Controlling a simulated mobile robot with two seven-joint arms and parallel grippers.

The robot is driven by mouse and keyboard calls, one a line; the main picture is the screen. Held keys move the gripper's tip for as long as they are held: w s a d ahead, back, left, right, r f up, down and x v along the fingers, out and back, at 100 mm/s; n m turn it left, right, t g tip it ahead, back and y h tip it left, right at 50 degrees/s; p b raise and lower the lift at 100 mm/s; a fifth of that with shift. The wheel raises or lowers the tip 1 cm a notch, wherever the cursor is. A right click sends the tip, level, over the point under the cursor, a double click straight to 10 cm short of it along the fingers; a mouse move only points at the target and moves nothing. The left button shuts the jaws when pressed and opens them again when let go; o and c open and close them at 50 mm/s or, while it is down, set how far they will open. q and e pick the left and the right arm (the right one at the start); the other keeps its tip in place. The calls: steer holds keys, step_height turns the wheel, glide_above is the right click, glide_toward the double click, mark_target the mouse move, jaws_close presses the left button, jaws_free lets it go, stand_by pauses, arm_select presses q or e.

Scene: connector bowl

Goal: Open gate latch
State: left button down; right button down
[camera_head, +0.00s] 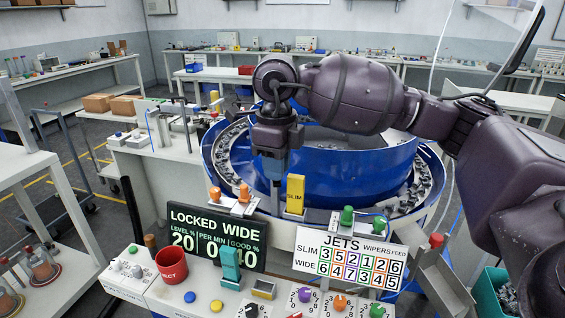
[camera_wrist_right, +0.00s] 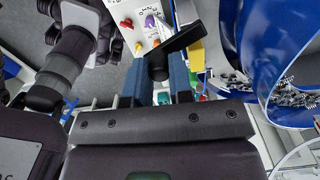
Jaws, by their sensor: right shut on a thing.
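My right gripper (camera_head: 274,172) reaches down over the left front part of the blue bowl (camera_head: 345,165). In the right wrist view, the blue fingers of my right gripper (camera_wrist_right: 165,82) are closed around the round hub of a black lever (camera_wrist_right: 184,40), which slants up to the right. This black lever looks like the gate latch; in the head view it is hidden by the gripper. The sign (camera_head: 213,236) in front reads LOCKED WIDE. My left gripper is not in view.
A yellow SLIM block (camera_head: 295,194) stands just right of the gripper. Orange knobs (camera_head: 244,193) and green knobs (camera_head: 347,215) stand along the bowl's front. A teal lever (camera_head: 230,264), a red REJECT cup (camera_head: 171,265) and a white JETS board (camera_head: 348,261) are nearer.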

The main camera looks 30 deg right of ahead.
steer(key=m, duration=0.2)
steer(key=w+a+m, duration=0.1)
steer(key=m, duration=0.1)
steer(key=shift+a+r+m, duration=0.1)
steer(key=shift+r+m, duration=0.1)
steer(key=shift+m, duration=0.1)
steer(key=shift+w, duration=0.1)
stand_by(0.4)
steer(key=c, duration=1)
jaws_free()
steer(key=shift+f, duration=0.1)
steer(key=shift+r+p, duration=0.3)
steer(key=shift+r, duration=5.1)
